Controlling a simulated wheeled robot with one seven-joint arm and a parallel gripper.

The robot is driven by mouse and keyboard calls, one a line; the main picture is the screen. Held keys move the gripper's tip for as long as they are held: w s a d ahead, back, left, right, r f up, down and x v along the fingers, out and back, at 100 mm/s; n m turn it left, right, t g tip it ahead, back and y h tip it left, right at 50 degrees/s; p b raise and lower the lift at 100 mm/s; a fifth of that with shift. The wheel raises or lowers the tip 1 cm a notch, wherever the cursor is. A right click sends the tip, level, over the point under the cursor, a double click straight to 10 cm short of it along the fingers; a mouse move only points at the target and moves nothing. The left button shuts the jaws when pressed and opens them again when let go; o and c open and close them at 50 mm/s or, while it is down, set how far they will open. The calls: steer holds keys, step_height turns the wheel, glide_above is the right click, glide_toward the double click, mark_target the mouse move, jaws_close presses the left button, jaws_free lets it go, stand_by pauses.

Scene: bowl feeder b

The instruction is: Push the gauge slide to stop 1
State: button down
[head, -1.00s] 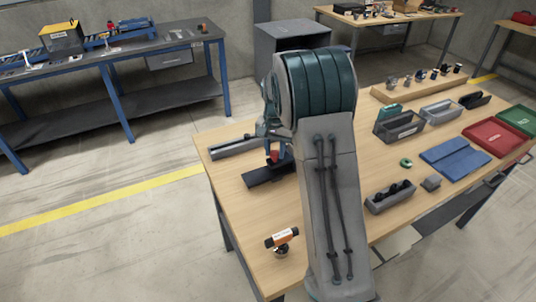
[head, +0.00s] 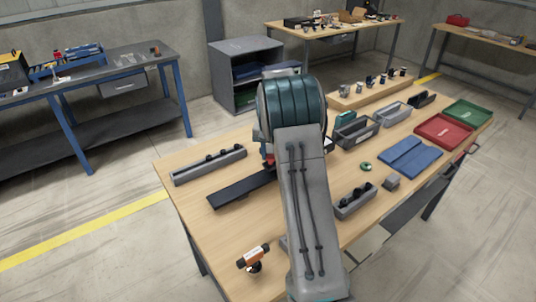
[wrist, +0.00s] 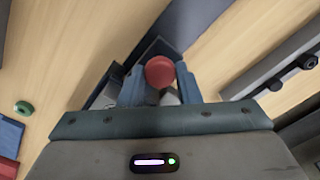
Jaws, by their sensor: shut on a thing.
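The gauge is a long dark rail (head: 235,188) lying on the wooden table in the head view. Its slide has a red knob (head: 269,160), partly hidden by my arm near the rail's right visible part. In the wrist view the round red knob (wrist: 160,72) sits between the two blue fingers of my gripper (wrist: 160,86). My gripper is shut on the slide's knob. Part of the dark rail (wrist: 190,22) shows beyond it. The rail's far end and the stop marks are hidden or too small to read.
A grey holder with dark knobs (head: 208,165) lies behind the rail.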

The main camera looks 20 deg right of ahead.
steer(key=c, duration=1.1)
jaws_free()
steer(key=shift+o, duration=0.2)
steer(key=shift+r, duration=0.15)
step_height(320, 180, up, 14)
steer(key=b, duration=0.1)
steer(key=shift+f, duration=0.2)
steer(key=shift+a, duration=0.1)
